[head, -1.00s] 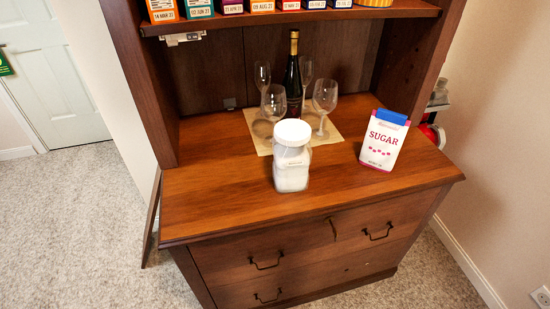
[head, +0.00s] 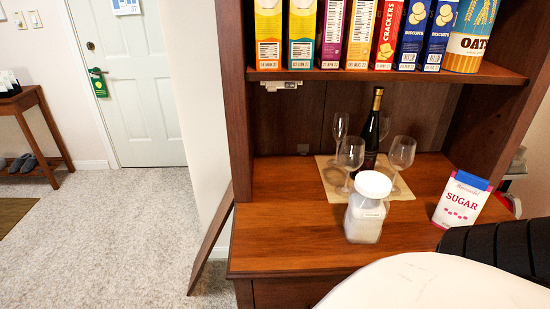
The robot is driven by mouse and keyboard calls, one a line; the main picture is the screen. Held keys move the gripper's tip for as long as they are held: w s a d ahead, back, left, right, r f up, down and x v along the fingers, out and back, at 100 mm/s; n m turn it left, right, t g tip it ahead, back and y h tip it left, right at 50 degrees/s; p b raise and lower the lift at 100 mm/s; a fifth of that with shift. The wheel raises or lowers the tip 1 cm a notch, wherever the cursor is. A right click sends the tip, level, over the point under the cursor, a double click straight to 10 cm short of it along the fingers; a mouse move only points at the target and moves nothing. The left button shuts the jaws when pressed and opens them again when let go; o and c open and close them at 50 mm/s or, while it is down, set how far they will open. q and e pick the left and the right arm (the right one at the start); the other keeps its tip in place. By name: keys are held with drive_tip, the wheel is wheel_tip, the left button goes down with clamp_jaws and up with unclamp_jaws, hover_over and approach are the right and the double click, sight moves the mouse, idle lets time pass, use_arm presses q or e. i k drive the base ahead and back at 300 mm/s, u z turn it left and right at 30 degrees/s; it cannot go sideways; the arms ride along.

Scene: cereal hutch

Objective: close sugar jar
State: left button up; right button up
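A clear jar (head: 365,222) with white contents stands upright on the wooden counter of the hutch. A round white lid (head: 373,184) sits on top of it; I cannot tell whether it is fully seated. A white and pink sugar package (head: 461,200) with a blue top stands to the right of the jar, apart from it. Neither gripper shows in the head view. A white and black part of my own body fills the lower right corner and hides the counter's right front.
Behind the jar, a wine bottle (head: 372,135) and several glasses (head: 351,152) stand on a beige mat (head: 325,178). A shelf (head: 350,76) with several food boxes (head: 306,30) hangs above. The counter left of the jar (head: 285,225) is clear.

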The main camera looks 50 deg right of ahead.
sight(364, 218)
drive_tip(key=u, duration=1.1)
drive_tip(key=k, duration=1.45)
drive_tip(key=z, duration=2.05)
